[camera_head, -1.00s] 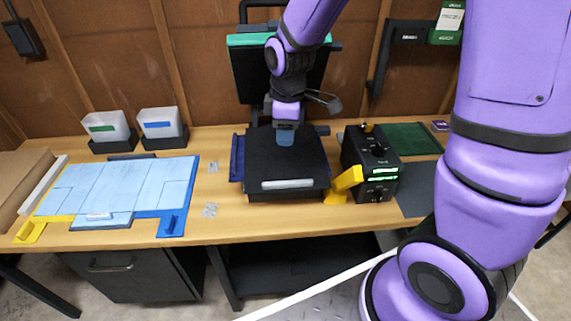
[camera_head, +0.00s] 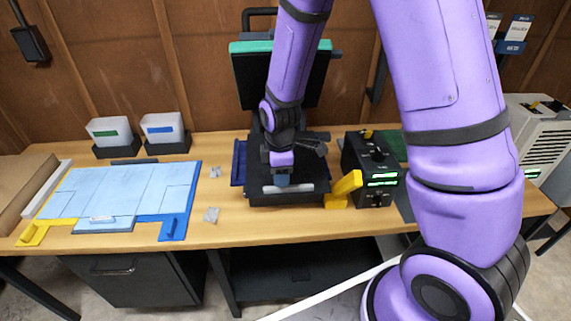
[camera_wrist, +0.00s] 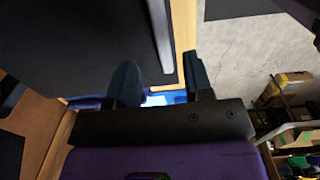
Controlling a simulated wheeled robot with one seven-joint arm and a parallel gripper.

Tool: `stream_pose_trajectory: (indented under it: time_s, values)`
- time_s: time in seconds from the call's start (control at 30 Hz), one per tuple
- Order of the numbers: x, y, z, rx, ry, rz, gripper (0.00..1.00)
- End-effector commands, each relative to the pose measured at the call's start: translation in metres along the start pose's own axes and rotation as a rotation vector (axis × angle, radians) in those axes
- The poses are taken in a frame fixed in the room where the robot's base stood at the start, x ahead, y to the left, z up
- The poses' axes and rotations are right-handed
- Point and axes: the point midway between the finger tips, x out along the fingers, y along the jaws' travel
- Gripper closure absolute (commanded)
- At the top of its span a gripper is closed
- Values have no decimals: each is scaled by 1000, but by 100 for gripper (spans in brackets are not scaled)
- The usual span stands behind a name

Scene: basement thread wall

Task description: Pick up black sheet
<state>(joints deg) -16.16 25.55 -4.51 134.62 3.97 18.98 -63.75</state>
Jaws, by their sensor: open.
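A dark flat sheet (camera_head: 404,206) lies on the table to the right of the black control box. Most of it is hidden behind my arm, and I cannot tell for sure that it is the black sheet. My gripper (camera_head: 281,182) is over the front part of the black press bed (camera_head: 257,198), close to its pale front bar (camera_head: 308,188). In the wrist view, my gripper (camera_wrist: 162,85) has its two fingers apart with nothing held between them. The dark bed (camera_wrist: 70,35) fills the upper left there.
The press lid (camera_head: 262,76) stands upright behind. A black control box (camera_head: 365,160) with a yellow lever (camera_head: 345,186) is close on the right. A pale blue board (camera_head: 118,190) and two bins (camera_head: 163,128) are left. Small clear packets (camera_head: 211,214) lie between.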

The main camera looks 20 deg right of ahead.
Motion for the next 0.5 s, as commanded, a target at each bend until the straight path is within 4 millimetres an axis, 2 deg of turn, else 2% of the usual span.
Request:
stream_pose_trajectory:
  time_s: [0.1, 0.3, 0.5]
  values:
    - [17, -2, 0, 0, -3, -4, 53]
    - [39, -2, 0, 1, -2, -2, 53]
    - [45, -2, 0, 1, 0, 0, 53]
